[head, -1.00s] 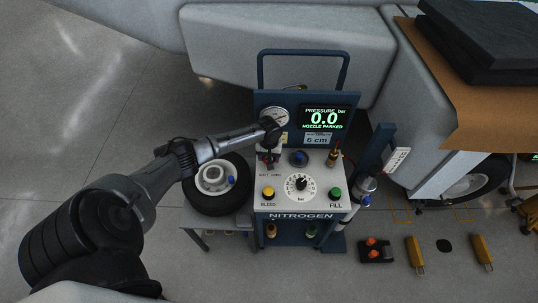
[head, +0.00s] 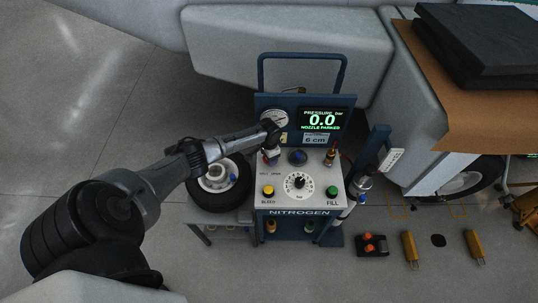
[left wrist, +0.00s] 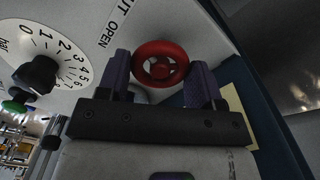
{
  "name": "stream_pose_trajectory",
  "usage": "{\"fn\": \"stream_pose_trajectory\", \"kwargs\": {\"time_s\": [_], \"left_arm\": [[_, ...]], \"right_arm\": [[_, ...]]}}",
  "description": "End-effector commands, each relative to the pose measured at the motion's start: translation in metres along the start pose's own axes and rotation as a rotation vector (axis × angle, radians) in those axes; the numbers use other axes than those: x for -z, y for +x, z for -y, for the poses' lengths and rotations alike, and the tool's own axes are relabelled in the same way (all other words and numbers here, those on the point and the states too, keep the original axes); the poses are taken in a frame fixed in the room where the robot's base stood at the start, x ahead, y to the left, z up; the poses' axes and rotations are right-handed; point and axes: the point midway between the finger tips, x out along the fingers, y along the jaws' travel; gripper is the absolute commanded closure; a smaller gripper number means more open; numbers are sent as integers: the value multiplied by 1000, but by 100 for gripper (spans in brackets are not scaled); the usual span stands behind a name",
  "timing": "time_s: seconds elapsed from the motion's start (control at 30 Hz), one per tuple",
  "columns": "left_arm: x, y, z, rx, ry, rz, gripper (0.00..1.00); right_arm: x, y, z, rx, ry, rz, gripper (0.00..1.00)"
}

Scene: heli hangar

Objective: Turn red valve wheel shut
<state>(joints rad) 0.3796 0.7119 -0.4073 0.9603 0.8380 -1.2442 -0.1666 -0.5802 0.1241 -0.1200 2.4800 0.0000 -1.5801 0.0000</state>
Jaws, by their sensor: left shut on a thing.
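The red valve wheel (left wrist: 161,66) is a small ring on the light panel of the nitrogen cart (head: 322,187). In the left wrist view it sits between the two dark fingers of my left gripper (left wrist: 160,77), which is shut on it. In the head view my left gripper (head: 270,156) reaches the panel's upper left from the left, and mostly hides the wheel. Printed words by the wheel show "OPEN" and the end of "SHUT". My right gripper is not in view.
The panel carries a round dial (head: 299,184), a yellow button (head: 267,191), a green button (head: 332,191), a blue knob (head: 297,157) and a brass fitting (head: 330,156). The display (head: 321,122) reads 0.0. A spare tyre (head: 219,188) lies under my left forearm.

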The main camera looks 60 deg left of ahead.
Motion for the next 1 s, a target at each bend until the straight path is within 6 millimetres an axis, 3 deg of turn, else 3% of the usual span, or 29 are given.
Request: {"fn": "stream_pose_trajectory", "kwargs": {"time_s": [0.5, 1.0], "left_arm": [[0, 0, 0, 0, 396, -1, 64], [0, 0, 0, 1, 526, -1, 64]], "right_arm": [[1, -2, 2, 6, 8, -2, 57], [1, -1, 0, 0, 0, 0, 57]]}}
